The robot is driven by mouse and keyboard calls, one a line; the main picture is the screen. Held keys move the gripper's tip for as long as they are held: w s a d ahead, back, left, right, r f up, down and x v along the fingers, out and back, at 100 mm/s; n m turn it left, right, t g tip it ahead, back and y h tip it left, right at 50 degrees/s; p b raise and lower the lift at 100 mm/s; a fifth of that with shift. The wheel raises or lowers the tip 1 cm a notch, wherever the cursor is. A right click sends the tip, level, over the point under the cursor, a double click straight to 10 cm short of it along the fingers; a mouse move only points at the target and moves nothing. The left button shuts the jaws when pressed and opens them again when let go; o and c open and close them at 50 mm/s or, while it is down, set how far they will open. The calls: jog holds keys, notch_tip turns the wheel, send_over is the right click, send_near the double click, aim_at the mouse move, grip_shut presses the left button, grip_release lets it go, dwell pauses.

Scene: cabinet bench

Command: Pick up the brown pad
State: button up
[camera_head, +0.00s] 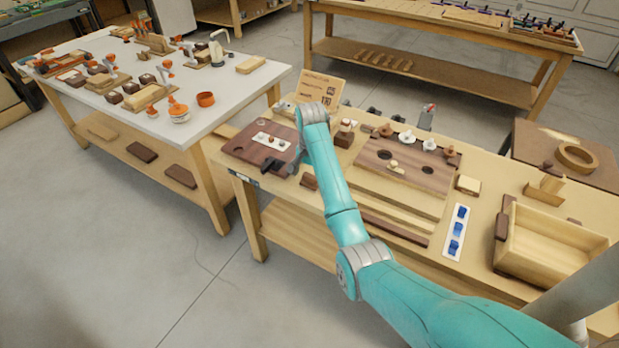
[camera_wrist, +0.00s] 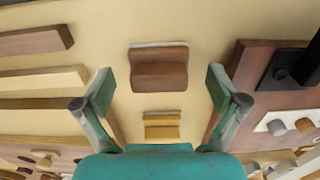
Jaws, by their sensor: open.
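A brown pad (camera_wrist: 158,75) with a pale strip along its top edge lies on the tan bench top in the wrist view. It looks like the small brown block (camera_head: 309,181) near the bench's front edge in the head view. My gripper (camera_wrist: 160,82) is open, its two teal fingers spread left and right of the pad in the picture. Nothing is held, and I see no contact with the pad. The exact height above it cannot be told. In the head view my gripper (camera_head: 300,160) is partly hidden by my arm.
A small yellow block (camera_wrist: 162,126) lies just below the pad in the wrist view. A dark red-brown board (camera_wrist: 262,68) with a black handle (camera_wrist: 295,66) is to the right. Wooden bars (camera_wrist: 40,78) lie to the left. An open wooden box (camera_head: 548,240) stands on the bench's right.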

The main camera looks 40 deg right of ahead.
jog(key=shift+f, duration=0.65)
jog(key=shift+c, duration=0.3)
jog(key=c, duration=1.2)
jog(key=shift+r, duration=0.15)
